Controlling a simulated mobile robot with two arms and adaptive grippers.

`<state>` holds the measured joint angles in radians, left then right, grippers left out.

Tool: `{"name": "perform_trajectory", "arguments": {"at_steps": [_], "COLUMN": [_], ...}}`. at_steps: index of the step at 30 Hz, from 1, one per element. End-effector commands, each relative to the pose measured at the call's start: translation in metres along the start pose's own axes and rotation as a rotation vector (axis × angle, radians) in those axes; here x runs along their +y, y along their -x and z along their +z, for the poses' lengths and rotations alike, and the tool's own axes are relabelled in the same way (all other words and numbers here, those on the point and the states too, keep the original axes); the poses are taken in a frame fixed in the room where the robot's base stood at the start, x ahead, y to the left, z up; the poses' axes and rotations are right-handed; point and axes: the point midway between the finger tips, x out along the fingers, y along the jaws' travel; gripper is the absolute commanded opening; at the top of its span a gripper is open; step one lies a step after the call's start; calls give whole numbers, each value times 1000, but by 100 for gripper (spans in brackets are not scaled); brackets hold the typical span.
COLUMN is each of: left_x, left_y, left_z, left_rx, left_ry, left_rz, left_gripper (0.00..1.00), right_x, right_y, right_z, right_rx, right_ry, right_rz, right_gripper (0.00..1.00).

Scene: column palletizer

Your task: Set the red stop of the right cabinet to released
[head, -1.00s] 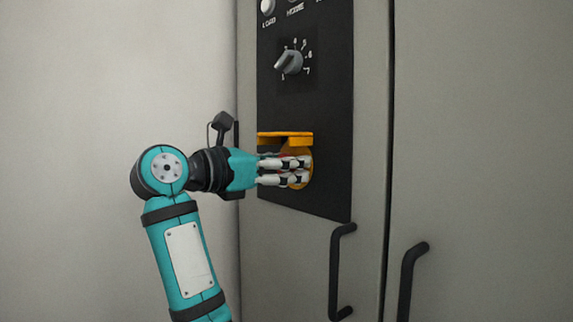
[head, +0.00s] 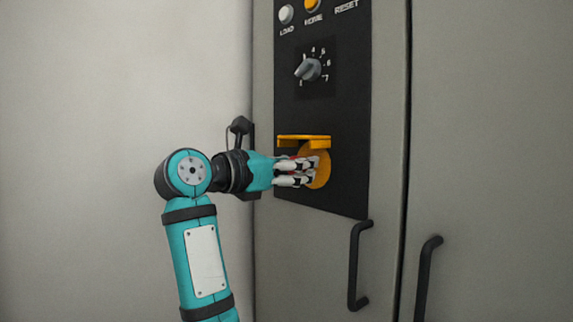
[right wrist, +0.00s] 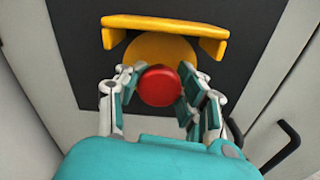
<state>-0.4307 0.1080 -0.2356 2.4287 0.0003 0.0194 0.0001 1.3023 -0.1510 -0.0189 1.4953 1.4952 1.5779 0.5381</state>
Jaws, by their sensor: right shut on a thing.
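The red stop (right wrist: 160,86) is a round red knob on a yellow disc (head: 319,166), low on the black panel of the cabinet (head: 385,190). A yellow shroud (head: 304,140) juts out above it. My right gripper (right wrist: 162,92) is shut on the red stop, with fingers on both sides of it in the right wrist view. In the head view the right gripper (head: 305,172) reaches in from the left, and its fingers hide most of the knob. My left gripper is not in view.
Above the stop the panel (head: 345,120) carries a numbered rotary dial (head: 310,69), a white LOAD button (head: 286,14) and an orange HOME button (head: 312,4). Black door handles (head: 355,268) stand out at the lower right. A pale wall is at the left.

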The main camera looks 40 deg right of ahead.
Motion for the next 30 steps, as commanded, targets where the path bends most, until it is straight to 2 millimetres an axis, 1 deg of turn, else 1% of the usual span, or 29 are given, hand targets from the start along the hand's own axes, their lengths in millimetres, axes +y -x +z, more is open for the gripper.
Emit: {"name": "perform_trajectory", "arguments": {"at_steps": [10,11,15,17,26,30], "left_x": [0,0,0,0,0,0], "left_y": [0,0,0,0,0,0], "left_z": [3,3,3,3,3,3], "left_rx": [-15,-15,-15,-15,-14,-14], "left_ry": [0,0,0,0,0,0], "left_rz": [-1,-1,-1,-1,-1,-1], "left_gripper": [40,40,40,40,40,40], "right_x": [-1,-1,-1,-1,0,0], "right_y": [2,2,1,1,3,19], "right_z": [-2,-2,-1,-1,0,-1], "right_rx": [0,0,0,-1,-2,0], "right_ry": [1,1,1,1,1,1], "right_rz": [2,1,1,1,2,6], "right_gripper": [0,37,55,63,63,63]}}
